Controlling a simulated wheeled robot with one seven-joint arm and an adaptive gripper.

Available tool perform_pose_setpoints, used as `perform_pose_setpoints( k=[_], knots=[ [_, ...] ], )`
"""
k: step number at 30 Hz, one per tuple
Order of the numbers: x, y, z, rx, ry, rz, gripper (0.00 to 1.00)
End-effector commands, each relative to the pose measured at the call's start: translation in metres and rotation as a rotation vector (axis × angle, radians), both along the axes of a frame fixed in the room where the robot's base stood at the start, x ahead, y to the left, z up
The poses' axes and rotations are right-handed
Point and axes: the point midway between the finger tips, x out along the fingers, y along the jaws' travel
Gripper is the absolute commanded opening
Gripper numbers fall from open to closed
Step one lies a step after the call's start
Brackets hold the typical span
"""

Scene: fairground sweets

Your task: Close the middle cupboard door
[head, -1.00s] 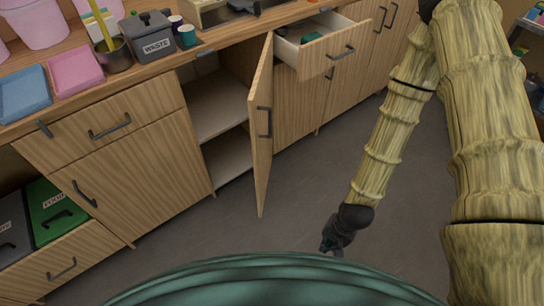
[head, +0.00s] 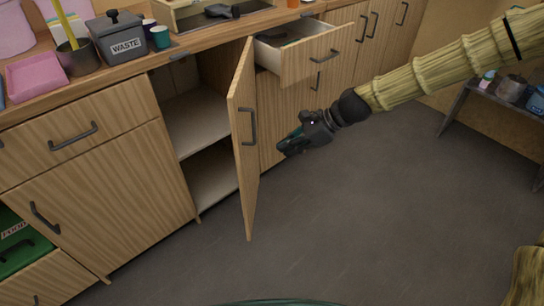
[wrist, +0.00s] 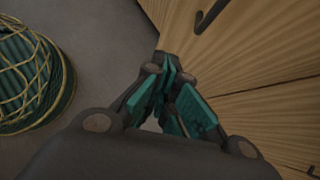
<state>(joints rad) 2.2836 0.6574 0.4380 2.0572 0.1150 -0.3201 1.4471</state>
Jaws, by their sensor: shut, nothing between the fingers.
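The middle cupboard door (head: 243,150) stands wide open in the head view, swung out from the cupboard with its dark handle (head: 248,126) facing right. Behind it the open cupboard (head: 193,122) shows a pale shelf and floor. My gripper (head: 282,149) is shut and empty, to the right of the door at about handle height, pointing left towards it. It looks apart from the door, though the exact gap is hard to judge. In the wrist view my gripper's closed fingers (wrist: 170,95) show near a wooden face with a dark handle (wrist: 211,15).
An open drawer (head: 300,52) juts out at counter height right of the door, above my gripper. A waste bin (head: 118,38) and pink tray (head: 36,75) stand on the counter. The floor (head: 340,230) in front is clear. A low table (head: 490,95) stands at right.

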Motion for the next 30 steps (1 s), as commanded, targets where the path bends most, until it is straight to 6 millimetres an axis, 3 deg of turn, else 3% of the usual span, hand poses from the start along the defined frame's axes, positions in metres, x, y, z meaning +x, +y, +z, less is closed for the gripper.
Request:
perform_pose_setpoints(
  k=[19,24,30],
  knots=[
    [0.01,0.066,-0.07,-0.003,-0.001,0.003,0.0],
    [0.014,0.088,-0.067,-0.002,-0.002,0.004,0.0],
    [0.017,0.101,-0.067,-0.003,-0.002,0.003,0.0]
  ],
)
